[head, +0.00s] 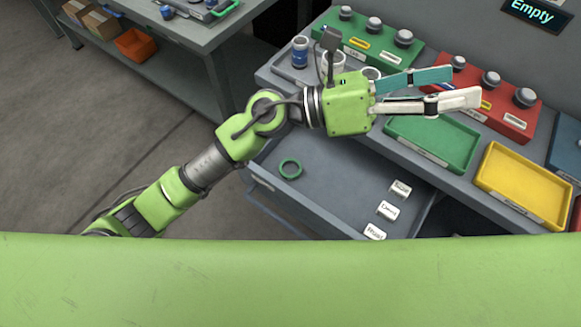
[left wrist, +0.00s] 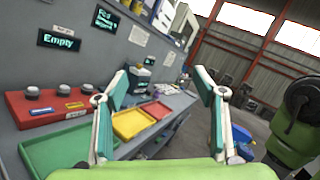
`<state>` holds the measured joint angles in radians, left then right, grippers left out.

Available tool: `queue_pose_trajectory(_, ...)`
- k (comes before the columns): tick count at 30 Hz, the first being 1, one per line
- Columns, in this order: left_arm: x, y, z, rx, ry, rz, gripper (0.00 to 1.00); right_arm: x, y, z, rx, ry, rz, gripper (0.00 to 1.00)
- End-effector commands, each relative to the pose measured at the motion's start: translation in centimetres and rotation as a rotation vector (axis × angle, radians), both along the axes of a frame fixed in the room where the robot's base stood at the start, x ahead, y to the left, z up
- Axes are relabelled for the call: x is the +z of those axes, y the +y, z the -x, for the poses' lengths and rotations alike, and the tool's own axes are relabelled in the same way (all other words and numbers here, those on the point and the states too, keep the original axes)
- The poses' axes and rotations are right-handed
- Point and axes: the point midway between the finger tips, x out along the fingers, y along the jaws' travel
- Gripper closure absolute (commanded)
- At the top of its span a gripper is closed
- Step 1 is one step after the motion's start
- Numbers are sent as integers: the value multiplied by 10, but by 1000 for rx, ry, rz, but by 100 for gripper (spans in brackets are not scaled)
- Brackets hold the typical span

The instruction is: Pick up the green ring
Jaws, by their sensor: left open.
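The green ring (head: 291,169) lies flat on the lower grey shelf of the workbench in the head view, near that shelf's left side. It is not visible in the left wrist view. My left gripper (head: 447,88) is open and empty, above the workbench, to the right of the ring and well apart from it. In the left wrist view my left gripper (left wrist: 163,98) has its two fingers spread wide with nothing between them. My right gripper is in neither view.
Above are a green tray (head: 433,143), a yellow tray (head: 524,186), a green block with knobs (head: 368,41) and a red block with knobs (head: 491,97). A blue bottle (head: 299,52) stands at the bench's left end.

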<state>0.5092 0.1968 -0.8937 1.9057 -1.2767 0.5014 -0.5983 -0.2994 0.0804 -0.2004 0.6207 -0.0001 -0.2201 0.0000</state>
Motion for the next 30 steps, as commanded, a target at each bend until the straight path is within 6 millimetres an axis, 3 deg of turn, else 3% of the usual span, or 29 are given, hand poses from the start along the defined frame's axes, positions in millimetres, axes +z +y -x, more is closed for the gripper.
queue_pose_trajectory(2, -44, -16, 23, -111, -216, -193, 36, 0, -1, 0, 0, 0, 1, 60)
queue_pose_trajectory(5, -114, -13, 38, -258, -468, -455, 36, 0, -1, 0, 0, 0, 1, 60)
queue_pose_trajectory(8, -184, 17, 27, -402, -690, -739, 36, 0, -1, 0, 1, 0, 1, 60)
queue_pose_trajectory(9, -208, 37, 16, -458, -765, -857, 36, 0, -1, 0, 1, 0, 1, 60)
queue_pose_trajectory(12, -250, 93, -19, -584, -910, -1136, 36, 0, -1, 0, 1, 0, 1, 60)
queue_pose_trajectory(15, -268, 146, -53, -682, -991, -1365, 36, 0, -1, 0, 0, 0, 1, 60)
queue_pose_trajectory(19, -270, 193, -82, -757, -1029, -1556, 36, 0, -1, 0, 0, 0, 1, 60)
queue_pose_trajectory(23, -276, 210, -91, -785, -1034, -1622, 36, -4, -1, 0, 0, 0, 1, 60)
queue_pose_trajectory(30, -324, 210, -90, -787, -1031, -1621, 36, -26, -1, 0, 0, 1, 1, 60)
